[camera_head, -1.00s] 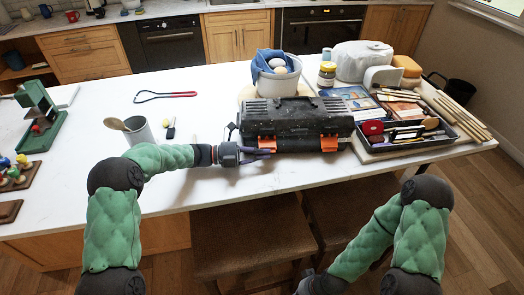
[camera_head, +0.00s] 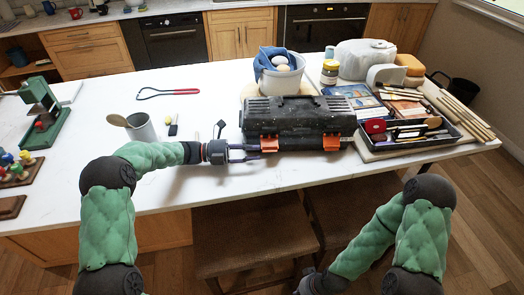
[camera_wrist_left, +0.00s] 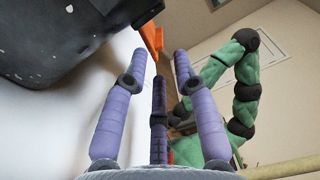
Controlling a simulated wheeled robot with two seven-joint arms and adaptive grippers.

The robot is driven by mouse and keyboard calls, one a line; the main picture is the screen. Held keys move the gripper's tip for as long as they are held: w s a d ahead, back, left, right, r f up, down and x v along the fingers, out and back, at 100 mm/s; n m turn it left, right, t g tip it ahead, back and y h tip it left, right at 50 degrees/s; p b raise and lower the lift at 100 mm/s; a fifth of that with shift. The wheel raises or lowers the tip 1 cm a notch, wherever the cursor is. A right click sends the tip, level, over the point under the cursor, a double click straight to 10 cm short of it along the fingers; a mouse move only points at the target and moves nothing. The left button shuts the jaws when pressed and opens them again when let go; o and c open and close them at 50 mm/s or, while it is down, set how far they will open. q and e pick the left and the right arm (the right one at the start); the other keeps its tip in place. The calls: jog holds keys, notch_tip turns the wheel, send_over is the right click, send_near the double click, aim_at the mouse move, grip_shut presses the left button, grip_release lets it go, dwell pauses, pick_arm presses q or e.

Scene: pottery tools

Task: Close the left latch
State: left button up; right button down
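The black, speckled toolbox (camera_head: 290,112) stands near the front edge of the white table. Its orange left latch (camera_head: 269,144) and orange right latch (camera_head: 332,142) are on its front face. My left gripper (camera_head: 258,152) is just left of and in front of the left latch. Its purple fingers are apart, with nothing between them. In the left wrist view, the orange latch (camera_wrist_left: 151,36) shows just beyond the fingertips (camera_wrist_left: 163,62); I cannot tell if it is fully closed.
A tray of tools (camera_head: 408,132) stands right of the toolbox, and a white bucket (camera_head: 278,80) with a blue cloth is behind it. A grey cup (camera_head: 140,128) with a wooden spoon stands to the left. Brown stools (camera_head: 255,235) are below the table's front edge.

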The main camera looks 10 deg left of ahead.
aim_at(270, 143)
pick_arm(q)
jog(key=a, duration=0.5)
jog(key=s+a, duration=0.1)
jog(key=a, duration=0.1)
jog(key=shift+a, duration=0.4)
jog(key=m, duration=0.1)
jog(key=d+f+m, duration=0.1)
jog(key=m, duration=0.1)
jog(key=shift+w+d+f+m, duration=0.15)
jog(key=shift+w+f+m, duration=0.15)
jog(key=shift+f+m, duration=0.1)
jog(key=d, duration=0.3)
jog(key=w+d+b, duration=0.1)
jog(key=d, duration=0.3)
jog(key=d+b, duration=0.1)
jog(key=d, duration=0.2)
jog(key=shift+w+d, duration=0.25)
jog(key=shift+w, duration=0.05)
grip_shut()
